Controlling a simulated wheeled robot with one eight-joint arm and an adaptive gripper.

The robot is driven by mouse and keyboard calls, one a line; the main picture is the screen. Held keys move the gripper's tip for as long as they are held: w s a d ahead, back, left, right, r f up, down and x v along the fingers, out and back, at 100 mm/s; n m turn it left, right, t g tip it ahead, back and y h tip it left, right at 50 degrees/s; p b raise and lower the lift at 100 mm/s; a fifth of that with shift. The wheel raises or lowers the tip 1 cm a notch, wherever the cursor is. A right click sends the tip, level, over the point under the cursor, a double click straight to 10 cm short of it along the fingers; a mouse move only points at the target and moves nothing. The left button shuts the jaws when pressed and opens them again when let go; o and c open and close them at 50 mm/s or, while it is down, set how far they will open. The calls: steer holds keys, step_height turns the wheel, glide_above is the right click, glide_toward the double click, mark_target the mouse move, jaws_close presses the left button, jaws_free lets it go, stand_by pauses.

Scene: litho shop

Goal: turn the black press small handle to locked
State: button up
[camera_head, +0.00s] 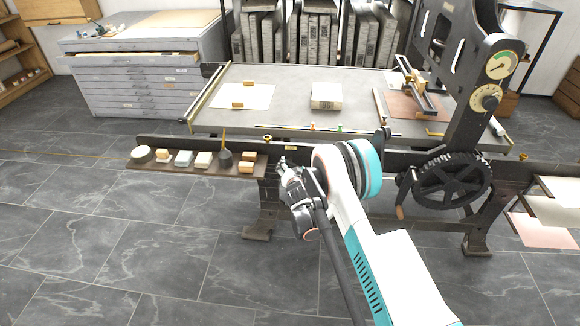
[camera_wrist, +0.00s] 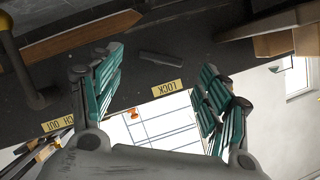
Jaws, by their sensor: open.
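The black press (camera_head: 330,150) stands across the middle of the head view, with a dark front rail. My gripper (camera_head: 283,163) is in front of that rail, right of the small shelf. In the wrist view my gripper (camera_wrist: 161,66) is open, its green-padded fingers spread apart with nothing between them. A short dark bar (camera_wrist: 161,59), seemingly the small handle, lies beyond the fingertips on the dark press surface, apart from both. A yellow LOCK label (camera_wrist: 167,88) is below it in the picture, lettered upside down. The handle cannot be made out in the head view.
A shelf (camera_head: 140,165) with several small blocks is left of my gripper. A spoked black wheel (camera_head: 450,182) with a wooden grip is to the right. A pale block (camera_head: 326,96) lies on the press bed. Another yellow label (camera_wrist: 57,125) shows at lower left. The floor in front is clear.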

mark_target(290, 163)
steer(key=b+x, duration=0.1)
steer(key=x, duration=0.5)
steer(key=shift+b, duration=0.35)
steer(key=c, duration=1.1)
